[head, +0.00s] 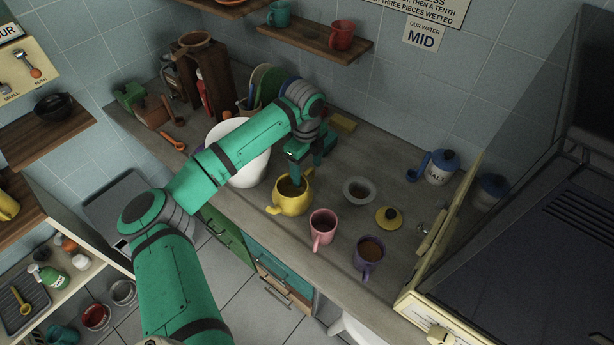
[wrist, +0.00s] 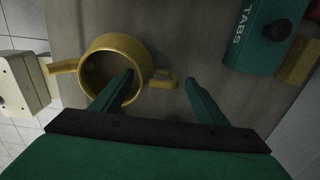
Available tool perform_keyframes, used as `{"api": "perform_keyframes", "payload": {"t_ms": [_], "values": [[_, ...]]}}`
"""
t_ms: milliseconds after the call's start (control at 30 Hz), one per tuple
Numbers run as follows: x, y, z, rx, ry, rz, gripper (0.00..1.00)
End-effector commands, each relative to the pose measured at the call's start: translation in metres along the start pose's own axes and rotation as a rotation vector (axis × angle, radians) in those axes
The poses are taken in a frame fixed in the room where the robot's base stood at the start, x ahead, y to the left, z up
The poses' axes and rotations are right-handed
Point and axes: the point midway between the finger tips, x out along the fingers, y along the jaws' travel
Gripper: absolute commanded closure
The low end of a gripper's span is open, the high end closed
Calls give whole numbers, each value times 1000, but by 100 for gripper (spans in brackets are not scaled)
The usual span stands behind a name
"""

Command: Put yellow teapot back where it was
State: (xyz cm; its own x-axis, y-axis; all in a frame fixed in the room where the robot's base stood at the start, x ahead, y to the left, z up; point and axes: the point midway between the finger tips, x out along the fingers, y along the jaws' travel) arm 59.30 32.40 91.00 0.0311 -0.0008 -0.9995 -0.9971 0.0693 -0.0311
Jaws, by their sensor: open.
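The yellow teapot (head: 290,200) stands upright and without its lid on the counter, left of a pink mug. In the wrist view the teapot (wrist: 142,58) shows from above, its spout to the left and its handle to the right. My gripper (head: 307,170) is open at the teapot's back right. In the wrist view my gripper (wrist: 159,79) has the handle between its fingertips, the left finger overlapping the teapot's mouth. I cannot tell whether that finger is inside or above it. The yellow lid (head: 388,221) lies on the counter at the right.
A pink mug (head: 322,225), a purple mug (head: 368,255) and a small bowl (head: 359,190) stand right of the teapot. A white bowl (head: 250,172) is close on its left. A green TABS box (wrist: 262,35) lies near my gripper. Wall shelves hang behind.

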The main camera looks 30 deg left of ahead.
Motion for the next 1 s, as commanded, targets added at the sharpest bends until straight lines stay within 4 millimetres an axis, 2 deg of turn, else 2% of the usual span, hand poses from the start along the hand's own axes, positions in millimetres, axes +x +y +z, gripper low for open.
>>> {"api": "perform_keyframes", "payload": {"t_ms": [33, 200, 400, 567, 1000], "values": [[-12, 0, 1, 0, -3, -2, 33], [-43, 0, 1, 0, -2, -1, 33], [-65, 0, 1, -1, 0, -1, 33], [-71, 0, 0, -1, 0, 0, 33], [-71, 0, 0, -1, 1, 0, 33]]}}
